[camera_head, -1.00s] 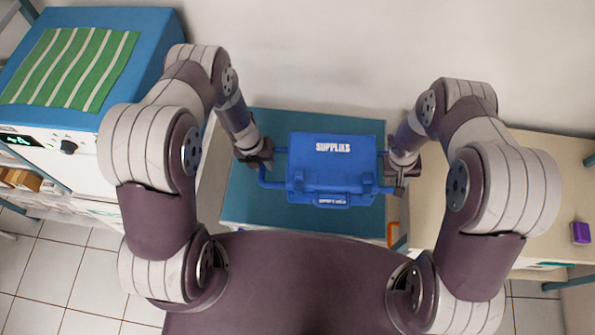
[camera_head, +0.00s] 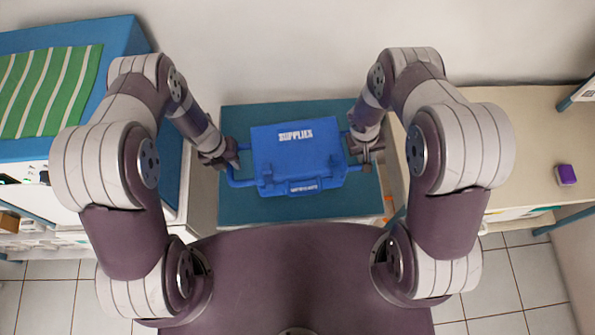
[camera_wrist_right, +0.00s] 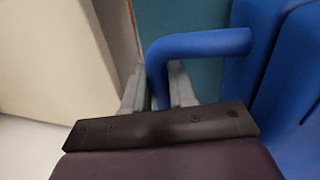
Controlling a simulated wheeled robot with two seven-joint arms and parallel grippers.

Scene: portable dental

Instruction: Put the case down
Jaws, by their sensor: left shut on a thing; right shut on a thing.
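The blue case (camera_head: 298,160) is marked "SUPPLIES" and has a handle on each side. In the head view it is over the teal top of a low cabinet (camera_head: 235,120); I cannot tell whether it touches that top. My left gripper (camera_head: 232,160) is shut on the case's left side handle. My right gripper (camera_head: 364,155) is shut on the right side handle. In the right wrist view the blue handle (camera_wrist_right: 200,45) bends down between the grey fingers (camera_wrist_right: 160,90), with the case body (camera_wrist_right: 290,70) to its right.
A blue-topped unit with a green striped cloth (camera_head: 50,90) stands at the left. A beige counter (camera_head: 500,140) with a small purple box (camera_head: 566,175) stands at the right. A pale wall is behind. The teal top shows bare strips around the case.

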